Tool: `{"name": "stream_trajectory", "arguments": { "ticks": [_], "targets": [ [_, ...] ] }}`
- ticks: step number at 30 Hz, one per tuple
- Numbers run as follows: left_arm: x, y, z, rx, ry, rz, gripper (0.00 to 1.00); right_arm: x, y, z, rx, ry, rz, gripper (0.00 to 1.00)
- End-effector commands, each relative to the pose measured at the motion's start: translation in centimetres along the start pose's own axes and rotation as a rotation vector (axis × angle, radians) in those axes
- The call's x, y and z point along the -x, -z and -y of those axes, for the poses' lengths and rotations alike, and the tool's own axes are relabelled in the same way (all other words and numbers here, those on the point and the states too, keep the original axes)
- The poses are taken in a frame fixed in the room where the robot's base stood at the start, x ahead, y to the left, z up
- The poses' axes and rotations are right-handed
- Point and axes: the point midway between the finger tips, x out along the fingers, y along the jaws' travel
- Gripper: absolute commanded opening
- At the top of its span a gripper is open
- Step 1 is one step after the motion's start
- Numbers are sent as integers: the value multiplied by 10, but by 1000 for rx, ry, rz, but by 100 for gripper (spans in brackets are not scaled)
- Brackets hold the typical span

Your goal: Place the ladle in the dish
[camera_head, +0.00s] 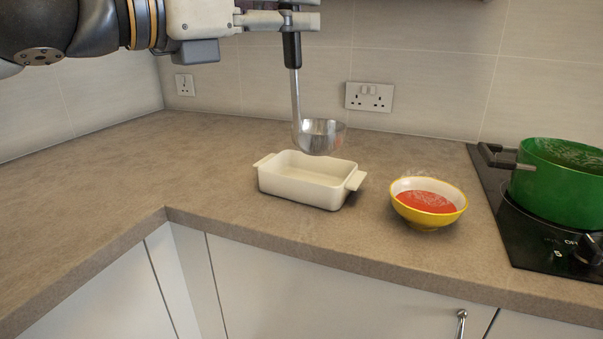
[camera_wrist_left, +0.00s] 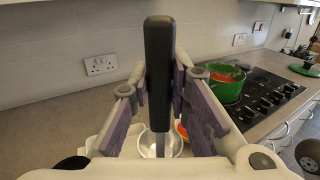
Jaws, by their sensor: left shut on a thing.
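The ladle (camera_head: 322,136) has a black handle and a metal bowl. My left gripper (camera_head: 291,20) is shut on its handle and holds it upright in the air, bowl down. In the left wrist view the black handle (camera_wrist_left: 158,75) stands between the fingers of my left gripper (camera_wrist_left: 160,95). The dish (camera_head: 300,190) is a cream rectangular baking dish with two end handles, standing on the counter. The ladle's bowl hangs above the dish's back right part in the head view, apart from it. The dish is mostly hidden in the left wrist view. My right gripper is not in view.
A yellow bowl (camera_head: 428,217) with red soup stands right of the dish. A green pot (camera_head: 558,184) stands on the black hob (camera_head: 530,240) at the right. Wall sockets (camera_head: 369,97) are behind. The counter (camera_head: 150,165) at the left is clear.

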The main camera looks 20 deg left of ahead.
Motion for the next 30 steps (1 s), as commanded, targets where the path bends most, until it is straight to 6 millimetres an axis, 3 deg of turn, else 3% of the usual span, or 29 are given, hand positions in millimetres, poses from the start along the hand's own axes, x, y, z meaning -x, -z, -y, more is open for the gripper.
{"name": "stream_trajectory", "arguments": {
  "ticks": [8, 12, 20, 24, 30],
  "targets": [
    [-54, 42, -67, 4, -6, -7, 0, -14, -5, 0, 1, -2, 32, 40],
    [-72, 79, -88, 6, -3, -10, 0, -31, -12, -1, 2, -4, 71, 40],
    [-84, 100, -103, 1, -1, -3, 0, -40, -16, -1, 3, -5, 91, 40],
    [-85, 133, -104, 5, 0, -9, 0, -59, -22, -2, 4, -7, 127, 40],
    [-83, 128, -103, -2, -1, 0, 0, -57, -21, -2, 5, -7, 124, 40]
  ]
}}
